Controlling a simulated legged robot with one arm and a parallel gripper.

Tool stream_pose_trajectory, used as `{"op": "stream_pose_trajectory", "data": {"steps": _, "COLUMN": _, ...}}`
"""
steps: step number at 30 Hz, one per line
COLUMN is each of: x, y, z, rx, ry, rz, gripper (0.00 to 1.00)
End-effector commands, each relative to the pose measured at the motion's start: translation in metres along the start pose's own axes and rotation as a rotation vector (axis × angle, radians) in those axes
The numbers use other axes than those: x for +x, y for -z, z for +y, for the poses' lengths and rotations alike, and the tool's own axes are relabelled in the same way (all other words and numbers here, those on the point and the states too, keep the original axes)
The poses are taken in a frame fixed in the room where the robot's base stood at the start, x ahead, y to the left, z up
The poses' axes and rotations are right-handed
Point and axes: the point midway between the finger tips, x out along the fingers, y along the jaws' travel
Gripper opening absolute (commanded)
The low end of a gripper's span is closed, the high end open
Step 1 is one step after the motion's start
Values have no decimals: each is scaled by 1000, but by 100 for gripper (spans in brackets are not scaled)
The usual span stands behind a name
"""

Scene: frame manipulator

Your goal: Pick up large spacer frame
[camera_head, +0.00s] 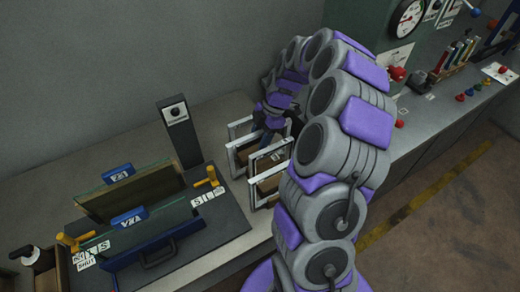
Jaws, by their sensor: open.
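Pale rectangular spacer frames stand upright in a rack on the bench, just right of picture centre. The nearer frame (252,182) shows its pale left upright, with part of its right side behind my arm. Another frame (230,146) stands behind it. I cannot tell for sure which is the large spacer frame. My gripper (283,129) is at the frames, pointing down among their top edges. It is open. Its fingertips are small and partly hidden, so contact with a frame cannot be told.
A dark fixture with glass plates (135,192), blue VZA clips and yellow handles stands at left. A dark post (180,135) rises behind it. A green machine with a gauge (407,18) and coloured levers (455,55) is at back right. Bare bench (75,175) shows at left.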

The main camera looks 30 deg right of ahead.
Motion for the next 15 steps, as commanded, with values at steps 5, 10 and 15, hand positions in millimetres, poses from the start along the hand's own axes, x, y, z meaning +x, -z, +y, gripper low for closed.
{"op": "stream_pose_trajectory", "data": {"steps": 5, "x": 0, "y": 0, "z": 0, "rx": 0, "ry": 0, "rz": 0, "gripper": 47}}
{"op": "stream_pose_trajectory", "data": {"steps": 10, "x": 0, "y": 0, "z": 0, "rx": 0, "ry": 0, "rz": 0, "gripper": 34}}
{"op": "stream_pose_trajectory", "data": {"steps": 15, "x": 0, "y": -1, "z": 0, "rx": 0, "ry": 0, "rz": 0, "gripper": 18}}
